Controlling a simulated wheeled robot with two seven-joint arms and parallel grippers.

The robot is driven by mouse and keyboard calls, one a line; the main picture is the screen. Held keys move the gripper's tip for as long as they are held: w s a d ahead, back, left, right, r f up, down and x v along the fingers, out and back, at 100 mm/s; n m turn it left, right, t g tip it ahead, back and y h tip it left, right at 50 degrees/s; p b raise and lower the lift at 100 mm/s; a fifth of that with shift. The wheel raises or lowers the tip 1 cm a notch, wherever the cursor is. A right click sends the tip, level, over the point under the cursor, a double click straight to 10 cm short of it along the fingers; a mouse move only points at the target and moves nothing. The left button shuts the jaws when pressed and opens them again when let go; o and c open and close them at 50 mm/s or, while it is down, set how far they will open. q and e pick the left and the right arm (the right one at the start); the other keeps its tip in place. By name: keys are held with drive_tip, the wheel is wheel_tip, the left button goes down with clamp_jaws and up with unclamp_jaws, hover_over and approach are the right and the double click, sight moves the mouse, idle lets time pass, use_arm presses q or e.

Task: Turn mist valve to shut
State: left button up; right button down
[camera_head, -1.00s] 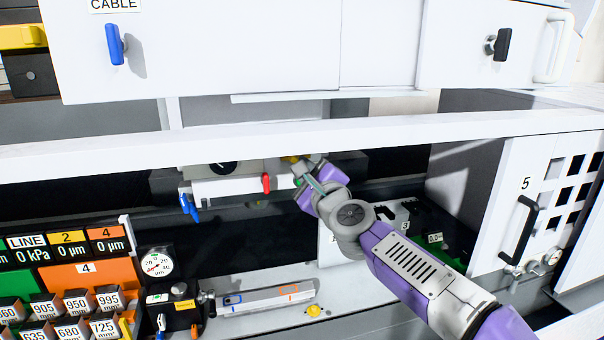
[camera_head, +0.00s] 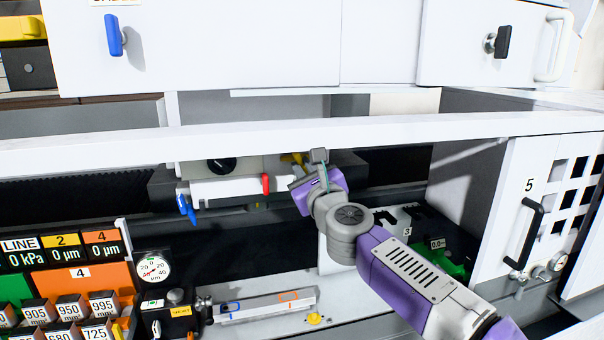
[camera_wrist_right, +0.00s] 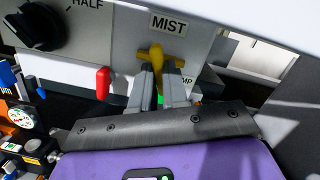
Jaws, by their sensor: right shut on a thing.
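The mist valve (camera_wrist_right: 156,54) is a yellow handle under a "MIST" label (camera_wrist_right: 168,24) in the right wrist view. In the head view a little of its yellow (camera_head: 291,158) shows beside my right gripper (camera_head: 311,167). In the right wrist view the fingers of my right gripper (camera_wrist_right: 158,84) are shut on the lower part of the yellow handle, which hangs roughly downward between them. A wider yellow part crosses at the top of the handle. My left gripper is not in view.
A red handle (camera_wrist_right: 103,82) and a black knob (camera_wrist_right: 36,27) sit left of the valve. A blue handle (camera_head: 187,207) hangs farther left. A white beam (camera_head: 250,138) runs just above my right gripper. A door with a black handle (camera_head: 529,232) stands at the right.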

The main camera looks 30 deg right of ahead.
drive_tip(key=shift+m, duration=0.3)
drive_tip(key=m+h+b, duration=0.1)
drive_tip(key=m+b, duration=0.1)
drive_tip(key=m, duration=0.2)
drive_tip(key=shift+a+f+m, duration=0.1)
drive_tip(key=shift+m, duration=0.2)
drive_tip(key=c, duration=1)
unclamp_jaws()
drive_tip(key=shift+s, duration=0.1)
drive_tip(key=r+v, duration=0.1)
drive_tip(key=v, duration=0.5)
drive_tip(key=shift+s, duration=0.4)
